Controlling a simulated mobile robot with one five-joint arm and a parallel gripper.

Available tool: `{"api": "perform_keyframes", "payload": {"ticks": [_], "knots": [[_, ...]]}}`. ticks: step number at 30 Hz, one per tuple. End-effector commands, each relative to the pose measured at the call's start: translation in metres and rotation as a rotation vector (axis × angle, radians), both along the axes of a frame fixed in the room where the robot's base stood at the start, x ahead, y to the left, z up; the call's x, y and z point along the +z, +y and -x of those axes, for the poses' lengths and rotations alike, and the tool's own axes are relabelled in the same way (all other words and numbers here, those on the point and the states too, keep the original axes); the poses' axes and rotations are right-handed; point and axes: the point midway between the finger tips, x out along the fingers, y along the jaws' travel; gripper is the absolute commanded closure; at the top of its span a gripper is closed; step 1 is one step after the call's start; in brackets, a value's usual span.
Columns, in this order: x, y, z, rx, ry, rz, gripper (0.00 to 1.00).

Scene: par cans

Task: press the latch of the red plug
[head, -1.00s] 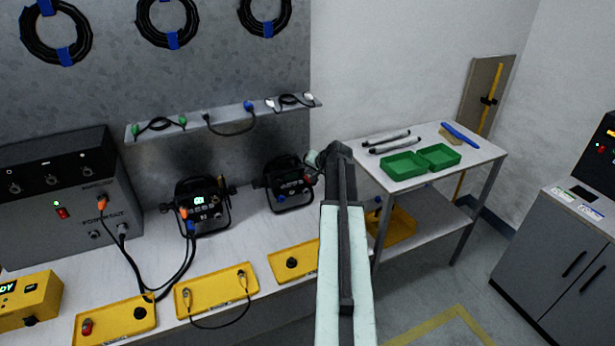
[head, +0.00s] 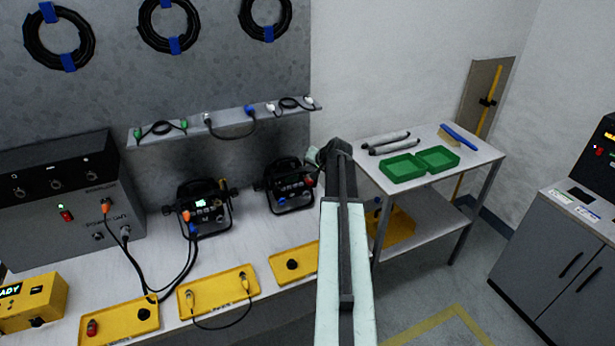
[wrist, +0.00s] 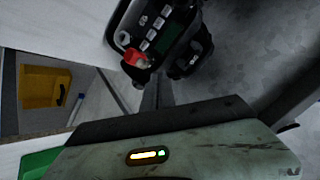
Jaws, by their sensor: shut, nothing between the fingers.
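A red plug (wrist: 135,59) sits at the edge of the dark par can (wrist: 160,30) in the wrist view, near its row of keys. In the head view its red shows at the right side of the right-hand par can (head: 287,189), partly beside my arm. My gripper (wrist: 153,95) shows as a narrow dark shape below the plug in the wrist view, shut and apart from it in the picture. In the head view my forearm hides most of the gripper. The plug's latch is too small to make out.
Another par can (head: 203,207) with cables stands left on the bench. Yellow trays (head: 218,291) lie along the bench front; one holds another red connector (head: 92,328). A side table (head: 480,160) with green bins (head: 403,168) stands right of my arm.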

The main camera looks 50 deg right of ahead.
Motion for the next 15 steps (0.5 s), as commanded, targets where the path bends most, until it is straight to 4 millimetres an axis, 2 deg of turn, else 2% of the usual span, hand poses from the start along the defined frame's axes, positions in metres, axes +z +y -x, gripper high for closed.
{"api": "perform_keyframes", "payload": {"ticks": [1,9,15], "knots": [[0.012,0.0,0.0,0.0,0.0,0.0,1.0],[0.038,0.0,0.0,0.0,0.0,0.0,1.0],[0.038,0.0,0.0,0.0,0.0,0.0,1.0]]}}
